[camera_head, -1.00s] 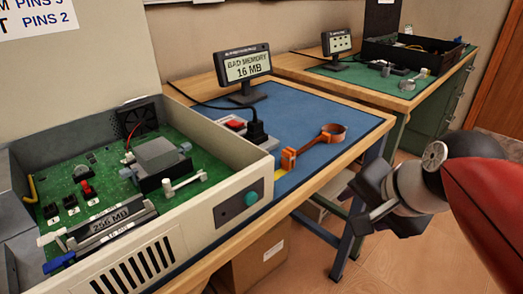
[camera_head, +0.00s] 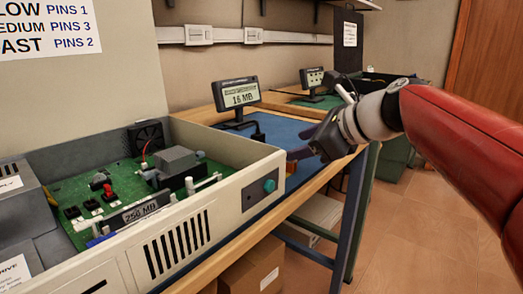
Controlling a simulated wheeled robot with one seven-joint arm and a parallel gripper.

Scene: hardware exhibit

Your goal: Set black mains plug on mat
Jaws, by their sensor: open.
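The black mains plug (camera_head: 257,131) stands on the workbench behind the beige computer case, below the small display. Its lower part and the socket block under it are hidden by the case wall. The blue mat (camera_head: 284,127) covers the bench top, partly hidden by the case and my arm. My gripper (camera_head: 322,137) is over the right part of the mat, to the right of the plug and apart from it. It is open and I see nothing held in it.
The open beige case (camera_head: 215,212) with a green circuit board fills the left front. A display (camera_head: 238,94) reading 16 MB stands behind the plug. A second bench with another display (camera_head: 313,79) is farther back. The floor (camera_head: 420,230) at right is clear.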

